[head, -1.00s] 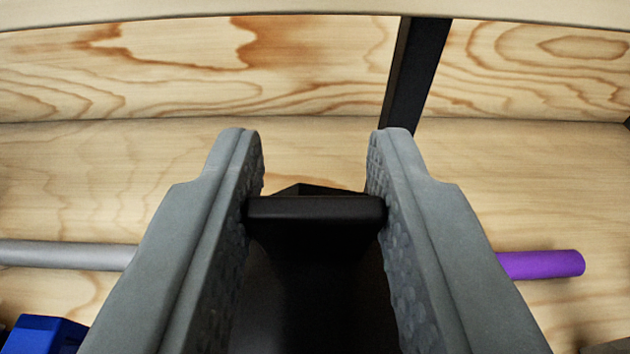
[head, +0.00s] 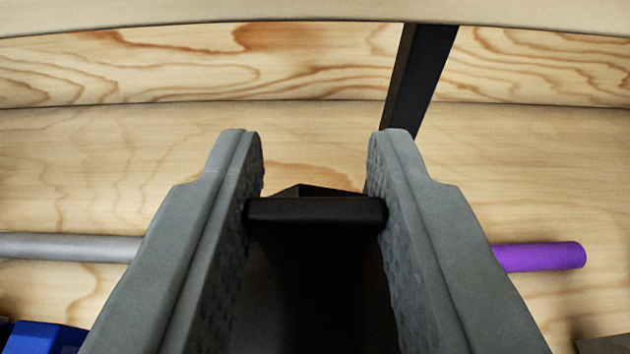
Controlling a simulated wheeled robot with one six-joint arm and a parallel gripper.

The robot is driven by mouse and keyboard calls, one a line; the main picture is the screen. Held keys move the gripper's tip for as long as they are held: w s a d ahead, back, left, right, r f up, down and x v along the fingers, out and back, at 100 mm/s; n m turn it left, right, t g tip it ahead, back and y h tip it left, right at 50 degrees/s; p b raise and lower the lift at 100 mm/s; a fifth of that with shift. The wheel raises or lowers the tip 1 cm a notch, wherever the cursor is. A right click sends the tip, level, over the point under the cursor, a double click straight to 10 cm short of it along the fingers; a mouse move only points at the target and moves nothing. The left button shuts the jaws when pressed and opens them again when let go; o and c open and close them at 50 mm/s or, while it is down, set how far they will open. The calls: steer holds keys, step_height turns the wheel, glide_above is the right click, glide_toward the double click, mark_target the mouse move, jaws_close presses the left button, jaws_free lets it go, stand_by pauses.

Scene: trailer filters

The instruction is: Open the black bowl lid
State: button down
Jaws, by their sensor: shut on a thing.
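My gripper (head: 315,165) fills the middle of the head view, with a grey textured finger on each side. Its fingers are shut on a black piece (head: 315,210), a flat bar-like edge that spans the gap and touches both inner pads. The black piece looks like part of the black bowl lid, but its full shape is hidden between and below the fingers. A dark surface continues below it in shadow. I cannot tell from this view how far the lid is lifted or where the bowl is.
A pale wooden surface (head: 110,170) lies behind, with a wooden wall at the back. A black post (head: 418,80) stands behind the right finger. A grey rod (head: 65,247) lies left and a purple rod (head: 545,257) right. A blue object (head: 45,338) is at the lower left.

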steer(key=c, duration=1.1)
jaws_free()
steer(key=v, duration=1.7)
steer(key=shift+s, duration=0.25)
